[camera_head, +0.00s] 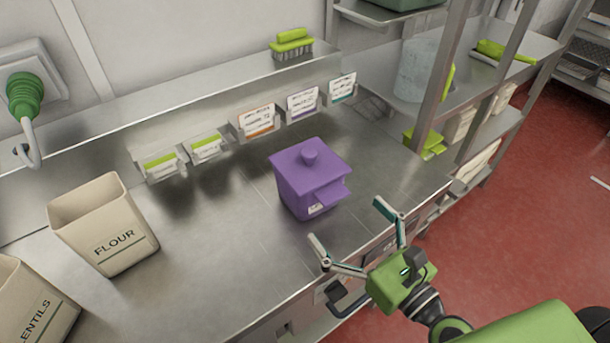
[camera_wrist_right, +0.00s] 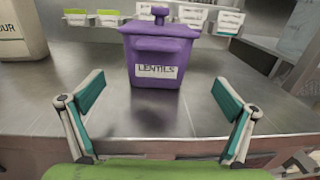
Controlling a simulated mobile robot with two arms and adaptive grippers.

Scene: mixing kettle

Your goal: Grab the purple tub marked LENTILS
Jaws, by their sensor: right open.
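The purple tub (camera_head: 306,183) stands upright on the steel counter (camera_head: 215,250), with a lid and a round knob on top. In the right wrist view the purple tub (camera_wrist_right: 158,55) shows a white label reading LENTILS on the side facing me. My right gripper (camera_head: 350,232) is open and empty at the counter's front edge, in front of the tub and apart from it. In the right wrist view the two fingers of the right gripper (camera_wrist_right: 160,100) are spread wide, with the tub beyond and between them. My left gripper is not in view.
A beige FLOUR bin (camera_head: 105,228) and a beige bin marked LENTILS (camera_head: 30,305), partly cut off, stand at the left. Label holders (camera_head: 257,120) line the back ledge, with a green brush (camera_head: 291,42) above. A steel shelf post (camera_head: 437,85) rises at the right.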

